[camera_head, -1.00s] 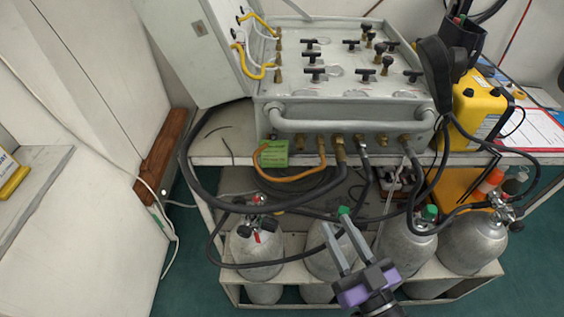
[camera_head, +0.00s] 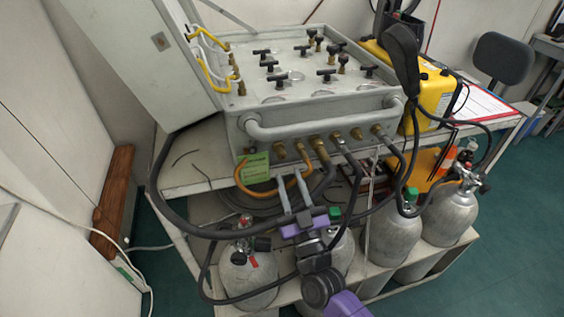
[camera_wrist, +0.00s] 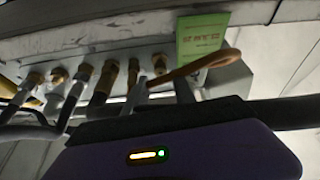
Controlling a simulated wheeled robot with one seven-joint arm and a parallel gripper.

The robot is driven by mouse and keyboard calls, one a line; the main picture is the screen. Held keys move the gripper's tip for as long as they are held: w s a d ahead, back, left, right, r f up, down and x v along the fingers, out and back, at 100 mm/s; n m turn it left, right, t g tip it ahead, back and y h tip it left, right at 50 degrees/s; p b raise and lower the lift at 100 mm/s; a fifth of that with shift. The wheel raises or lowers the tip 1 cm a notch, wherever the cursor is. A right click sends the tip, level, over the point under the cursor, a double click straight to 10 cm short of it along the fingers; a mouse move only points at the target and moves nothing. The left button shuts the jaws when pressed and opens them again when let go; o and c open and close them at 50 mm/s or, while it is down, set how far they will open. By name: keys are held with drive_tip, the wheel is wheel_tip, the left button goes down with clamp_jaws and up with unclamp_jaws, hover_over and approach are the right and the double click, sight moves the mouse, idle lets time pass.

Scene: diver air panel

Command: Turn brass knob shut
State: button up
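The grey air panel (camera_head: 290,125) sits on the shelf, with a row of brass fittings (camera_head: 320,148) along its front under the handle bar. Several have hoses attached. I cannot tell which brass piece is the knob. My gripper (camera_head: 290,178) is open, fingers pointing up, just below the left end of this row. In the wrist view, the fingertips of my gripper (camera_wrist: 160,88) stand apart, with a brass fitting (camera_wrist: 159,62) showing beyond the gap. The orange hose (camera_wrist: 195,68) passes close by the fingers. Contact with the fittings cannot be told.
Grey gas cylinders (camera_head: 390,235) stand below the shelf (camera_head: 190,165). Black hoses (camera_head: 190,230) loop around the arm. A green tag (camera_head: 254,168) hangs at the panel's left front. Black-handled valves (camera_head: 325,73) are on the panel top. Open floor (camera_head: 490,280) lies at right.

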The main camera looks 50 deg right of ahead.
sight(283, 159)
drive_tip(key=shift+x, duration=2.75)
clamp_jaws()
